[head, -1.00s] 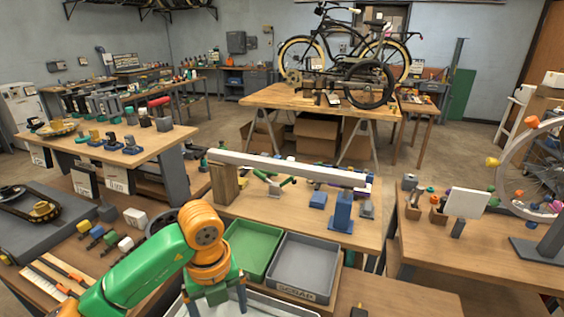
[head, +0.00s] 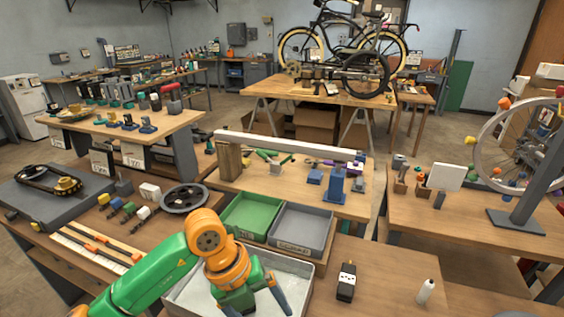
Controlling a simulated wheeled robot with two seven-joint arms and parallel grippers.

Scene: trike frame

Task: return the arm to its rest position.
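My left arm, green with orange joints, comes in from the lower left. Its gripper (head: 254,303) hangs over a light grey tray (head: 183,299) at the bottom of the head view. The blue-grey fingers stand apart, and I see nothing held between them. The fingertips are near or past the bottom edge, so their height over the tray is unclear. My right gripper is not in view.
A green bin (head: 233,219) and a grey bin (head: 318,231) stand just behind the tray. A black boxy device (head: 346,282) and a white bottle (head: 426,291) stand to its right. A dark wheel (head: 186,198) lies behind the arm. Open bench lies between device and bottle.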

